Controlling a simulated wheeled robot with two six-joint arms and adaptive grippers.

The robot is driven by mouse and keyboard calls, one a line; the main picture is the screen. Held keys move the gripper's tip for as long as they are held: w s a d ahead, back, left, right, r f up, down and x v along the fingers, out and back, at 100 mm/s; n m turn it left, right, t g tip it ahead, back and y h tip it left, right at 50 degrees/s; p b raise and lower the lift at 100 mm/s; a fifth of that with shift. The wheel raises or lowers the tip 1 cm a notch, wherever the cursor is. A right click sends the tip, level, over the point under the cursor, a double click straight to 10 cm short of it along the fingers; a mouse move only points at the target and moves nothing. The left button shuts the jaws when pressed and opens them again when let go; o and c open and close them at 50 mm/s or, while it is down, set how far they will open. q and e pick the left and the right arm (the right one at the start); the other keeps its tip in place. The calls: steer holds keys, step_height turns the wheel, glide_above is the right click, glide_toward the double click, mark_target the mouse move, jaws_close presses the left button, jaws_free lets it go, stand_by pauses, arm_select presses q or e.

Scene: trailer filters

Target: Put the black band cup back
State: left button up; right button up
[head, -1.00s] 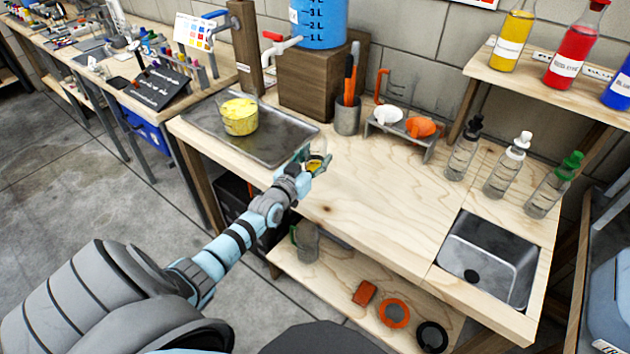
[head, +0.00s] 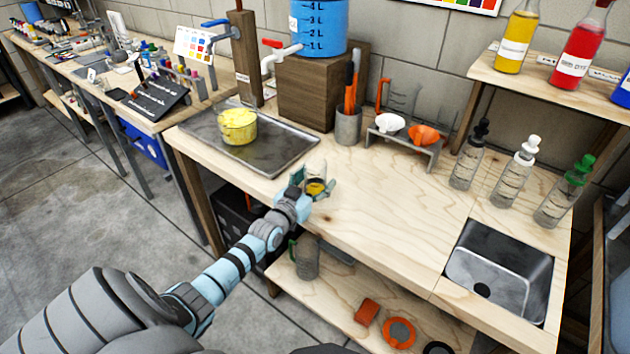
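My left gripper (head: 314,188) has its fingers around a small clear cup (head: 316,172). The cup looks close to upright, with yellow in its lower part and what seems to be a dark band there. The gripper and cup are at the front part of the wooden bench (head: 380,205), just right of the metal tray (head: 290,150). I cannot tell whether the cup touches the bench top. The fingers hide part of the cup. My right gripper is not in view.
A clear tub of yellow material (head: 238,127) stands on the tray. Behind are a blue tank (head: 320,28), a pen cup (head: 348,127) and a rack (head: 400,147) with white and orange funnels. Dropper bottles (head: 467,158) and a sink (head: 500,265) are right. The bench middle is clear.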

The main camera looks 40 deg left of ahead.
mark_target(310, 184)
arm_select(q)
steer(key=shift+r, duration=0.1)
steer(key=s+p, duration=0.2)
steer(key=s+r+p, duration=0.1)
steer(key=p, duration=0.1)
steer(key=shift+s+d, duration=0.3)
steer(key=s+d+p, duration=0.1)
steer(key=s+p, duration=0.2)
steer(key=s, duration=0.5)
steer(key=shift+s+f, duration=0.15)
steer(key=s+d+f+g, duration=0.2)
steer(key=s+f+g, duration=0.1)
steer(key=s+f, duration=0.55)
steer(key=s+d+f+m+g+h, duration=0.1)
steer(key=s+d+f+g, duration=0.4)
steer(key=f, duration=0.6)
steer(key=s+f+g, duration=0.2)
steer(key=s+f, duration=0.6)
steer(key=f, duration=0.1)
steer(key=s+d+f+g, duration=0.3)
steer(key=s, duration=0.5)
steer(key=s+d+f+m+g+h, duration=0.1)
steer(key=s+d+f+g, duration=0.2)
steer(key=s, duration=0.6)
steer(key=shift+d+f, duration=0.35)
steer(key=shift+f, duration=0.05)
